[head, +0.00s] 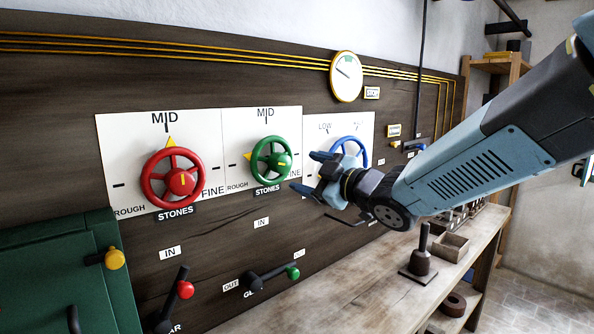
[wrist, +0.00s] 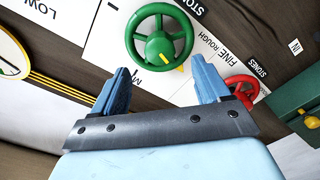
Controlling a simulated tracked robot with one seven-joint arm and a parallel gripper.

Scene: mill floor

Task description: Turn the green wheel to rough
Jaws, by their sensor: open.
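The green wheel (head: 271,159) is on a white plate marked MID at the top, ROUGH at lower left and FINE at lower right. Its yellow pointer (head: 247,156) is at the rim's left side, between MID and ROUGH. My gripper (head: 309,173) is open and empty, just right of the green wheel in the head view, in front of the panel and apart from the wheel. In the wrist view the green wheel (wrist: 159,37) shows beyond and between the fingers (wrist: 163,80), with the ROUGH label (wrist: 208,45) to its right.
A red wheel (head: 172,180), pointer at MID, is left of the green one. A blue wheel (head: 352,149) is partly hidden behind my gripper. Below are red (head: 185,289) and green (head: 292,273) knobbed levers. A wooden bench (head: 375,273) runs along the wall beneath.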

